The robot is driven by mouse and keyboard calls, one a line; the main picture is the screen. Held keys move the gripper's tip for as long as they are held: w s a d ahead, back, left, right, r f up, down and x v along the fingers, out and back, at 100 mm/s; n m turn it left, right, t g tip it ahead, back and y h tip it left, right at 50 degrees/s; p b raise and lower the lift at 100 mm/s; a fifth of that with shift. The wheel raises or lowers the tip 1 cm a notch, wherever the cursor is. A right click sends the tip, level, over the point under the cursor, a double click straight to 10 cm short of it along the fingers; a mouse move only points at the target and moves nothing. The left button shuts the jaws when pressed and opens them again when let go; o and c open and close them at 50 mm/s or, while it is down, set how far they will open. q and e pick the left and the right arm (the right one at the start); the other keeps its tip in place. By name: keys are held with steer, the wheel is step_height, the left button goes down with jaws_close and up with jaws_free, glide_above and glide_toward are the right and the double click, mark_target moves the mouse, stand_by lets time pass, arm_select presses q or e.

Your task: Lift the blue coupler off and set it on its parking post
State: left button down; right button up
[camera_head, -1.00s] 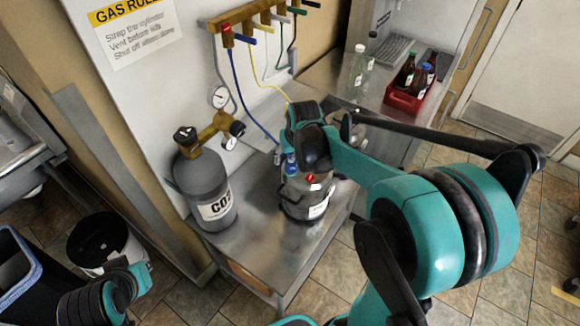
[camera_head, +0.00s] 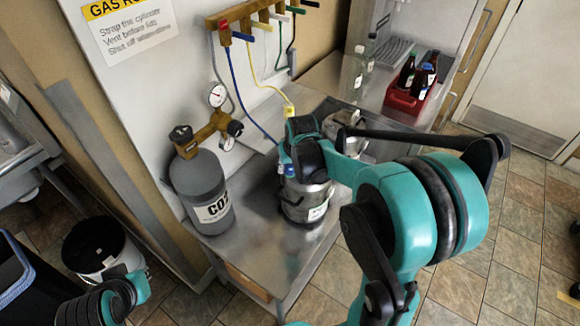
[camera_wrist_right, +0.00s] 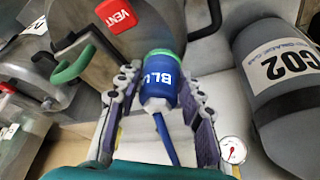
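The blue coupler (camera_wrist_right: 160,85), marked "BLU", is in the middle of the right wrist view. A green ring shows at its far end, and a blue hose (camera_wrist_right: 166,140) runs from its near end. My right gripper (camera_wrist_right: 161,92) has a finger on each side of it, fingertips against its sides. In the head view the coupler (camera_head: 288,170) is a small blue spot at the top of the front steel keg (camera_head: 306,207), beside my right gripper (camera_head: 303,152), which partly hides it. The coupler's seat on the keg is hidden. I cannot make out the parking post. My left gripper is out of view.
A grey CO2 cylinder (camera_head: 203,192) with gauges stands left of the keg on the steel bench (camera_head: 262,240). Hoses hang from a wall manifold (camera_head: 245,22). Another keg (camera_head: 343,130) is behind. A red bottle crate (camera_head: 408,100) stands at back right.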

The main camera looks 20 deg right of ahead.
steer(key=shift+r+p, duration=0.4)
steer(key=shift+r, duration=0.25)
step_height(320, 180, up, 3)
steer(key=shift+f+p, duration=0.1)
steer(key=shift+p, duration=0.65)
steer(key=d+r+p, duration=0.3)
steer(key=d+r, duration=0.4)
steer(key=d, duration=0.4)
steer(key=shift+s+d, duration=0.3)
steer(key=shift+d, duration=0.1)
